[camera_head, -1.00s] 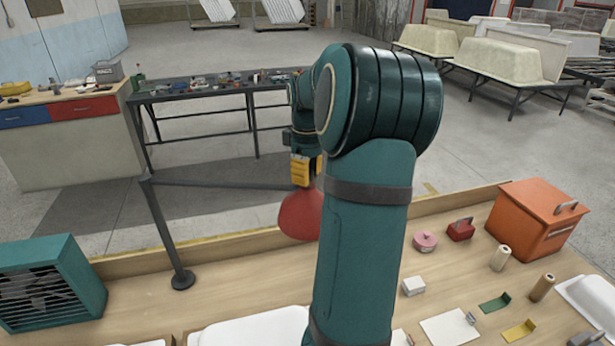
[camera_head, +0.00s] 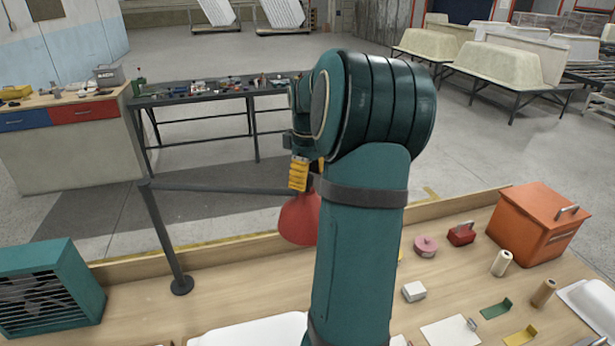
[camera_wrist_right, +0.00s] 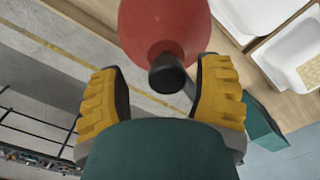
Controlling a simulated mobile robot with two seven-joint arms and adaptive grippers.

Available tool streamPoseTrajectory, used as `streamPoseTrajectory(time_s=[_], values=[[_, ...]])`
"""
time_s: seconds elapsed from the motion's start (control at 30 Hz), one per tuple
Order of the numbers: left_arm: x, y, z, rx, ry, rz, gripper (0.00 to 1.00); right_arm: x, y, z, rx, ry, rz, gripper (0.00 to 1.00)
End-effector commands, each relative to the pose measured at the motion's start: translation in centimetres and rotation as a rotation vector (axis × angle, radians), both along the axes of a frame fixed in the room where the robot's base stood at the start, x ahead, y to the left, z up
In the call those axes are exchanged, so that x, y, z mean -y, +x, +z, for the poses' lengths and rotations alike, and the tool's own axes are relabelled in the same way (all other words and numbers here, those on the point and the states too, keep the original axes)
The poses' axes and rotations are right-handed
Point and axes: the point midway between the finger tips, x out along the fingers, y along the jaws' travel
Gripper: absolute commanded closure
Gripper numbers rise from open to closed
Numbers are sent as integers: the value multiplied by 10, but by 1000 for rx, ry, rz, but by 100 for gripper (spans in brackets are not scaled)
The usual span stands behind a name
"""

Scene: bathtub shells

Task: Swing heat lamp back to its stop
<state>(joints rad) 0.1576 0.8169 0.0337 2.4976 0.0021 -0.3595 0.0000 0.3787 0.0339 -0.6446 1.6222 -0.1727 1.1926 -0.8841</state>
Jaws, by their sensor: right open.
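The heat lamp has a red shade (camera_head: 298,221) on a thin grey swing arm (camera_head: 225,188), which runs from a grey post (camera_head: 164,235) standing on the bench. My right arm hides the right end of the lamp. My right gripper (camera_head: 300,175) is at the lamp's end of the swing arm, just above the shade. In the right wrist view, the right gripper (camera_wrist_right: 162,97) is open. Its two yellow fingers stand either side of the dark lamp neck (camera_wrist_right: 168,74), with gaps visible, and the red shade (camera_wrist_right: 165,27) lies beyond. My left gripper is not in view.
A teal fan heater (camera_head: 48,288) stands at the bench's left. An orange box (camera_head: 537,225), a red block (camera_head: 461,233), a pink round item (camera_head: 425,246) and spools are at the right. White shells (camera_head: 255,330) lie along the front. Open floor lies beyond the bench.

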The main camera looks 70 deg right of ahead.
Motion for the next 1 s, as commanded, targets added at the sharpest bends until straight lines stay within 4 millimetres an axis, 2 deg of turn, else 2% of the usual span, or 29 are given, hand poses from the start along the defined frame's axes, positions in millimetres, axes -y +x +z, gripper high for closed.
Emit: streamPoseTrajectory(time_s=[0.17,0.5,0.7,0.83,1.0], values=[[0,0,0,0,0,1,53,0,1,10,2,-1,1,35],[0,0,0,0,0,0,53,1,1,75,3,-2,1,35],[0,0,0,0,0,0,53,1,0,106,1,-2,-1,35],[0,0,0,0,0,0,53,1,0,117,1,-1,-1,35],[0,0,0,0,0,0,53,1,0,120,0,0,0,35]])
